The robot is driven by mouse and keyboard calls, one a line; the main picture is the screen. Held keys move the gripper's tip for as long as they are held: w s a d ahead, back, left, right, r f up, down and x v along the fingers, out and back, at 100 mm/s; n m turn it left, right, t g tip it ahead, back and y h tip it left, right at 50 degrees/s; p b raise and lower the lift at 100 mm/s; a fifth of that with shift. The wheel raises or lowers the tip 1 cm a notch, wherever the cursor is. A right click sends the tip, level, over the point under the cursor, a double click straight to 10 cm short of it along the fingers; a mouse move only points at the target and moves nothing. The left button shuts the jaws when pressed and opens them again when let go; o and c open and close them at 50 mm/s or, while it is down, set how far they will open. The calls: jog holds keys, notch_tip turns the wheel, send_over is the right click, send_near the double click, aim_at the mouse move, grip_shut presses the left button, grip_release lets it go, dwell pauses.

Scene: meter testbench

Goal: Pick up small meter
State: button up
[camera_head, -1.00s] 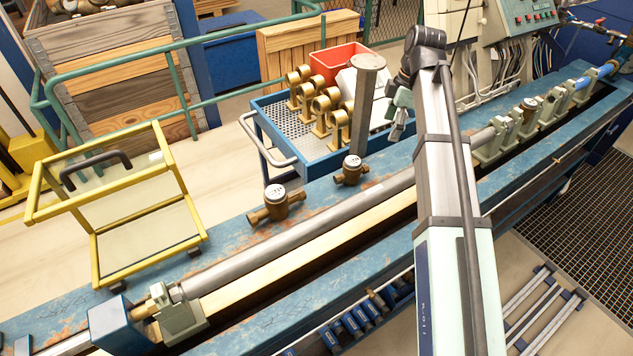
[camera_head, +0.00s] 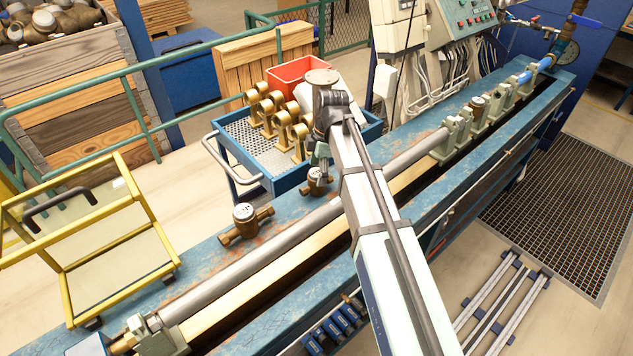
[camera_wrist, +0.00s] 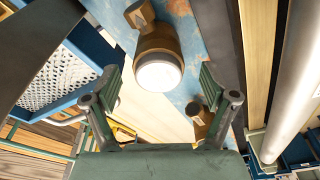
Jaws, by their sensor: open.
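The small meter (camera_head: 317,183), a brown brass body with a pale round cap, stands on the blue bench. A larger meter (camera_head: 246,219) of the same kind stands to its left. My gripper (camera_head: 320,158) is just above the small meter in the head view and partly overlaps it. In the wrist view, my open gripper (camera_wrist: 163,92) has one finger on each side of the small meter's white cap (camera_wrist: 158,72). I cannot tell whether the fingers touch it. The other meter (camera_wrist: 199,115) shows farther off beside the right finger.
A long grey pipe (camera_head: 240,262) runs along the bench in front of the meters. A yellow frame (camera_head: 125,249) stands at left.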

jog(key=shift+a+f+p, duration=0.15)
jog(key=shift+f+p, duration=0.5)
jog(key=shift+f, duration=0.85)
jog(key=shift+a+f+p, duration=0.1)
jog(key=shift+f+p, duration=0.5)
jog(key=shift+f, duration=0.85)
grip_shut()
jog(key=shift+r, duration=0.1)
